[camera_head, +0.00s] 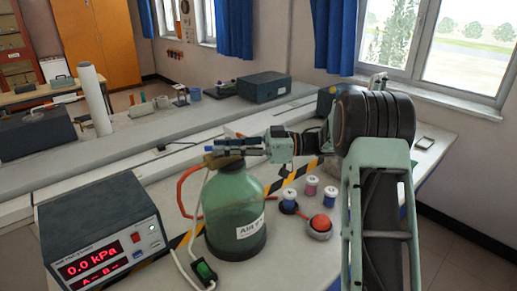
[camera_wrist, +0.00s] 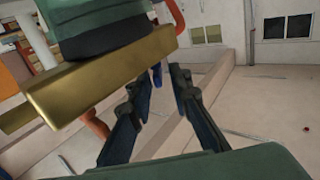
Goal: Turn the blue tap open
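A green glass bottle (camera_head: 236,210) with a white label stands on the bench in the head view. At its top left a small blue piece (camera_head: 208,149), seemingly the blue tap, shows just beyond my fingertips. My gripper (camera_head: 228,147) reaches in level from the right, over the bottle's neck. In the wrist view my gripper's (camera_wrist: 160,78) two dark fingers stand apart. A bit of blue (camera_wrist: 157,75) shows between or behind the tips; I cannot tell whether they touch it. A brass bar (camera_wrist: 95,85) crosses close to the camera and hides part of the scene.
A pressure readout box (camera_head: 100,245) showing 0.0 kPa stands left of the bottle. A red-orange hose (camera_head: 183,190) curves beside the bottle. A green switch (camera_head: 206,270) on a cable, a red button (camera_head: 320,224) and several small spools (camera_head: 311,186) are nearby.

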